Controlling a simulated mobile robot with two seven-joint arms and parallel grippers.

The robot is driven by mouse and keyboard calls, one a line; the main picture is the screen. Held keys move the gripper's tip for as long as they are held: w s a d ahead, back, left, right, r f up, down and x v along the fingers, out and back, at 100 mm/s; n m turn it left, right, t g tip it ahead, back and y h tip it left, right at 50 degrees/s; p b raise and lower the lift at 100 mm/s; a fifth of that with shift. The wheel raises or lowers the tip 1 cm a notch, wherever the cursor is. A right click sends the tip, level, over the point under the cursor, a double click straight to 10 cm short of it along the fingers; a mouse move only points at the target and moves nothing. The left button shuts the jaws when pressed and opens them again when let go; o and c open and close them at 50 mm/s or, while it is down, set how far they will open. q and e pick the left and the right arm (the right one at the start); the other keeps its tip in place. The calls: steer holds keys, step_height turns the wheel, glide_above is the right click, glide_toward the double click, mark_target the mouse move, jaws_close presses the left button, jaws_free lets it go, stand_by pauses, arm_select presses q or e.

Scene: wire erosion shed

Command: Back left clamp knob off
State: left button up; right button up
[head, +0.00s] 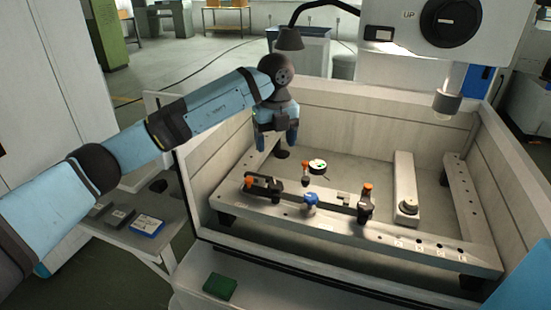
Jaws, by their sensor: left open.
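My left gripper (277,142) is open over the back left part of the machine tank (210,160), its fingers pointing down. A small dark round part (282,154) shows just below the fingers; I cannot tell if it is a clamp knob or if the fingers touch it. An orange-topped knob (305,166) stands right of the gripper beside a round white-and-green part (318,167). My right gripper is out of view.
The machine head with a nozzle (447,100) hangs over the tank's right back corner. A black lamp (289,38) stands behind the gripper. The tank walls rise around the rails. A green block (220,286) lies on the front ledge. A side table (120,240) stands left.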

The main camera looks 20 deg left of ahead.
mark_target(276, 184)
arm_select(q)
steer(key=shift+r, duration=0.55)
step_height(276, 184, down, 13)
steer(key=m+b, duration=0.1)
steer(key=m, duration=2)
steer(key=shift+r+m+b, duration=0.2)
steer(key=shift+m+b, duration=0.1)
steer(key=shift+b, duration=0.1)
steer(key=shift+f, duration=0.65)
steer(key=c, duration=0.9)
steer(key=shift+c, duration=0.2)
